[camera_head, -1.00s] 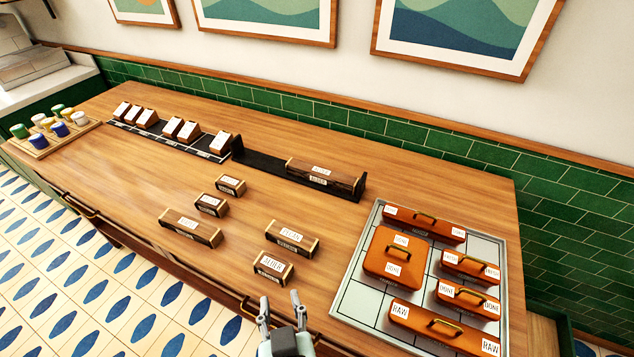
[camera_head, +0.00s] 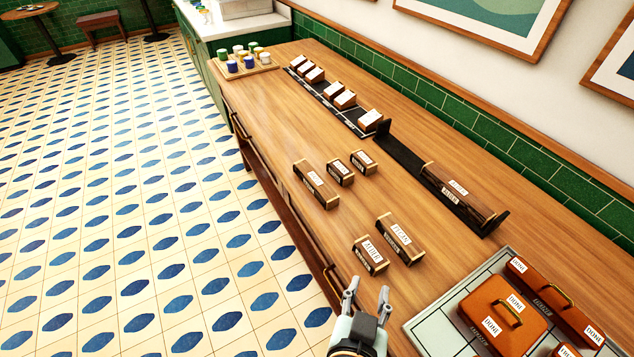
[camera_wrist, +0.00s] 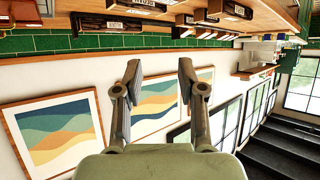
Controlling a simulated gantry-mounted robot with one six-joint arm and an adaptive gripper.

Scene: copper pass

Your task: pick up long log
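Several dark wood logs with white labels and light ends lie on the wooden counter. The longest-looking one (camera_head: 458,196) lies in the black rack (camera_head: 415,166). A fairly long log (camera_head: 316,186) lies at the left of the loose group, beside two short logs (camera_head: 340,172) (camera_head: 363,162). A medium log (camera_head: 400,240) and a shorter one (camera_head: 370,256) lie nearer to me. My gripper (camera_head: 368,291) is open and empty at the counter's front edge, apart from the logs. In the wrist view, the open gripper (camera_wrist: 159,70) faces the wall; some logs (camera_wrist: 105,24) show at the top.
A tray (camera_head: 440,318) with orange, brass-handled boxes (camera_head: 505,308) stands at lower right. White-labelled blocks (camera_head: 345,99) stand in the rack's far part. Coloured jars (camera_head: 249,62) stand at the counter's far end. Bare counter (camera_head: 265,125) lies left of the logs.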

